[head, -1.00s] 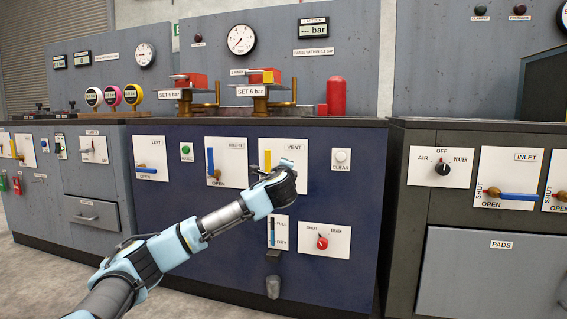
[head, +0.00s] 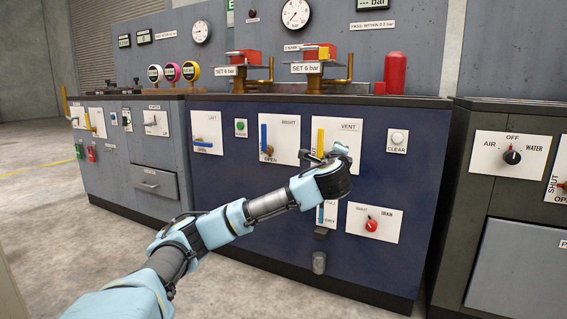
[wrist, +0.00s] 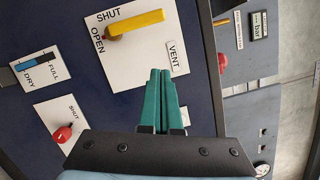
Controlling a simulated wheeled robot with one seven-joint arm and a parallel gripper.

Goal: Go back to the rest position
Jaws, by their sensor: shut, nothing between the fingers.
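My gripper (head: 338,152) is in front of the blue panel (head: 225,165), by the lower part of the VENT plate (head: 348,133). In the wrist view its green fingers (wrist: 160,100) are together with nothing between them, and their tips are near the lower edge of the VENT plate (wrist: 130,75). The yellow vent lever (wrist: 138,24) lies along the SHUT side of its plate. In the head view the yellow lever (head: 321,138) stands upright, its lower end partly hidden by my gripper.
The red drain knob (head: 371,225) and the CLEAR button (head: 397,138) are nearby on the panel. The blue lever (head: 264,137) is upright on the RIGHT plate. A grey console (head: 515,150) stands to the right. Concrete floor (head: 40,210) is open at left.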

